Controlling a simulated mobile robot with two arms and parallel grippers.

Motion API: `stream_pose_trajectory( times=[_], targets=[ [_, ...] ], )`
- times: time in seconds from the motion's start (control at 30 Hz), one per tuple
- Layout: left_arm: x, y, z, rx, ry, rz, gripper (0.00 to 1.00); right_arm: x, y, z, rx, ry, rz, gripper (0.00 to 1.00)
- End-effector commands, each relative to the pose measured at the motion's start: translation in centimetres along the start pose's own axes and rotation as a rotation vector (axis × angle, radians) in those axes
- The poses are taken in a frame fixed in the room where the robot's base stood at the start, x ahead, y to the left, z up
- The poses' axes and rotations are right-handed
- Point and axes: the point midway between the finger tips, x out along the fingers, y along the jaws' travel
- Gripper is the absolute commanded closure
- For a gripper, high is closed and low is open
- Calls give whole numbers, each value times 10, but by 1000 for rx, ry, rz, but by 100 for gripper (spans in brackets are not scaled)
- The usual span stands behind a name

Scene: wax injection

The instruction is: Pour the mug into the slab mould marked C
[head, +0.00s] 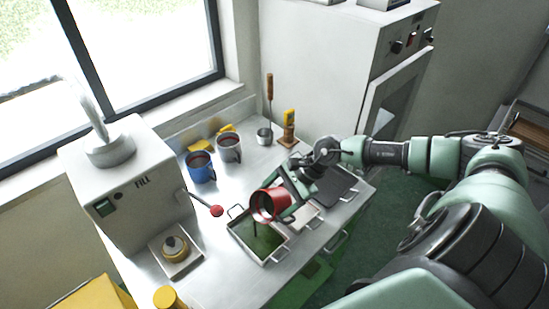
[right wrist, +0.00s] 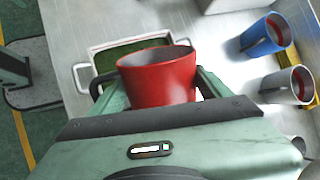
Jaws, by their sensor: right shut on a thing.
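My right gripper (head: 290,198) is shut on a red mug (head: 266,206), which also shows in the right wrist view (right wrist: 157,80). The mug is tilted, its mouth turned left and down, above a metal tray mould with a green inside (head: 264,243). A thin dark streak shows below the mug's lip, over this mould. The mould also shows behind the mug in the right wrist view (right wrist: 112,50). A pale mould (head: 306,217) and a dark one (head: 338,187) lie farther right, partly hidden by my arm. I cannot read any mark C. My left gripper is not in view.
A blue mug (head: 200,170) and a grey mug (head: 229,149) stand at the back. A FILL machine (head: 130,190) with a red-knobbed lever (head: 216,211) stands left. A wood-handled tool and small pot (head: 264,136) stand near the white cabinet (head: 330,65).

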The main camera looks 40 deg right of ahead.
Motion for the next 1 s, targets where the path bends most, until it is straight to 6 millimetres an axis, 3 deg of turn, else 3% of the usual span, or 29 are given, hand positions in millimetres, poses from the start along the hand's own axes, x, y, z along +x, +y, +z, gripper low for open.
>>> stream_pose_trajectory(
  times=[0.63,1.0],
  targets=[
    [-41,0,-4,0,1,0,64,-6,-4,20,-103,235,-5,89],
    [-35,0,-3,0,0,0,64,-3,-2,34,-189,445,-4,89]
  ],
)
